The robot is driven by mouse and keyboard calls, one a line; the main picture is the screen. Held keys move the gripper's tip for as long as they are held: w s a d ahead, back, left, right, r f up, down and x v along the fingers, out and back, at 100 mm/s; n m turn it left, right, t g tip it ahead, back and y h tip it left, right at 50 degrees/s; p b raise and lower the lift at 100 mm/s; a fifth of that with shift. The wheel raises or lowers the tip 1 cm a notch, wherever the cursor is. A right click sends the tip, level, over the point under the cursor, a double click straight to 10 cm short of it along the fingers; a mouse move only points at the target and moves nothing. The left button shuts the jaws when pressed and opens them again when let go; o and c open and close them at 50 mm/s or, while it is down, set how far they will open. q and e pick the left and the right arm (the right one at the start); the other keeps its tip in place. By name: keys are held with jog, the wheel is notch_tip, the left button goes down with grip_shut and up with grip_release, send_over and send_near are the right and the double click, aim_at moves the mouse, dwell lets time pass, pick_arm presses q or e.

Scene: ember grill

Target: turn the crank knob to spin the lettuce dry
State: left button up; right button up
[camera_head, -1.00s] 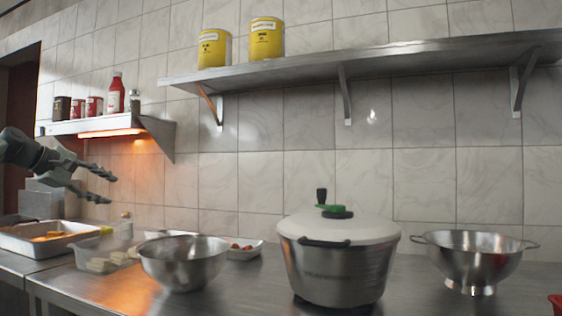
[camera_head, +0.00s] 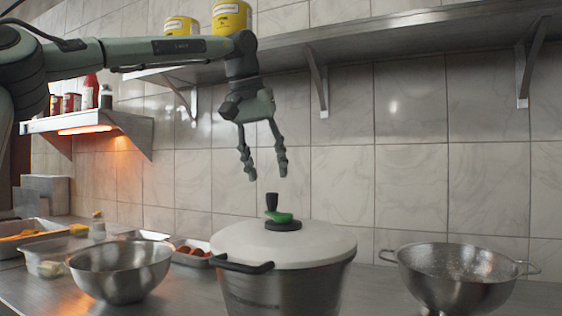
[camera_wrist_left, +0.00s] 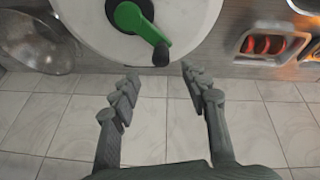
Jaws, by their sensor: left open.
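The salad spinner is a steel pot (camera_head: 285,295) with a white lid (camera_head: 325,243). A green crank (camera_head: 279,217) sits on the lid with an upright black knob (camera_head: 271,201). My left gripper (camera_head: 267,177) points down just above the knob, open and empty, apart from it. In the left wrist view the black knob (camera_wrist_left: 161,55) lies beyond my open fingertips (camera_wrist_left: 160,78), roughly centred between them, at the end of the green crank (camera_wrist_left: 135,20). Lettuce is hidden under the lid. My right gripper is not in view.
A steel bowl (camera_head: 121,272) stands left of the spinner and a colander (camera_head: 455,275) right of it. A small tray with red food (camera_head: 193,251) is behind. A steel shelf (camera_head: 400,58) with yellow cans (camera_head: 231,17) runs along the tiled wall.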

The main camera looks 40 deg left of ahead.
aim_at(272, 194)
pick_arm(q)
jog(key=x, duration=0.6)
jog(key=shift+w+a+f+b, duration=0.1)
jog(key=shift+a+f+b, duration=0.05)
jog(key=shift+f+b, duration=0.25)
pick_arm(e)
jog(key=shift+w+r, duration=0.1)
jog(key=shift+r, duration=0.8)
pick_arm(q)
jog(key=shift+c, duration=0.3)
grip_shut()
jog(key=shift+w+r, duration=0.1)
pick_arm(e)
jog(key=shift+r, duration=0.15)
